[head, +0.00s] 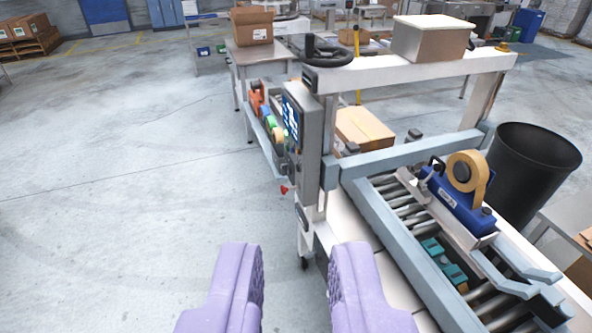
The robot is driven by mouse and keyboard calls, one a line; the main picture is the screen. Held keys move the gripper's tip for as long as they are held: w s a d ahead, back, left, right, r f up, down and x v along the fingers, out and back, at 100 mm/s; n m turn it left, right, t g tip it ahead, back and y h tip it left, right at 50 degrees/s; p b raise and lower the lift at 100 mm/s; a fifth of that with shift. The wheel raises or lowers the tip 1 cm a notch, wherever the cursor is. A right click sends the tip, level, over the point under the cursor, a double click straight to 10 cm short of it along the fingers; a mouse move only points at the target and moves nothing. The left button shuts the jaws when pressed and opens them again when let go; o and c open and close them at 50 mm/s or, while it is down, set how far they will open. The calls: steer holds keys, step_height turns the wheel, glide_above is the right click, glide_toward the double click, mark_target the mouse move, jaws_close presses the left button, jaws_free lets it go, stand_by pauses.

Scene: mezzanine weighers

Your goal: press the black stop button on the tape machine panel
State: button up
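The tape machine (372,216) stands right of centre, with a white frame, grey side rails and a roller bed. Its grey panel box (307,150) is upright on the machine's near left corner. The panel's face points left and is seen at a steep angle, with a dark lit screen (291,116) at the top. Small controls show below the screen, but I cannot tell a black stop button among them. My gripper (298,258) has two purple fingers at the bottom of the view. They are apart with nothing between them, nearer to me and lower in the picture than the panel.
A small red part (284,189) shows below the panel. A blue tape dispenser (458,205) sits on the machine's right side. A black bin (533,168) stands beyond it. A side table (246,106) with a carton (252,25) is behind the panel. The floor at left is clear.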

jaws_close()
stand_by(1.3)
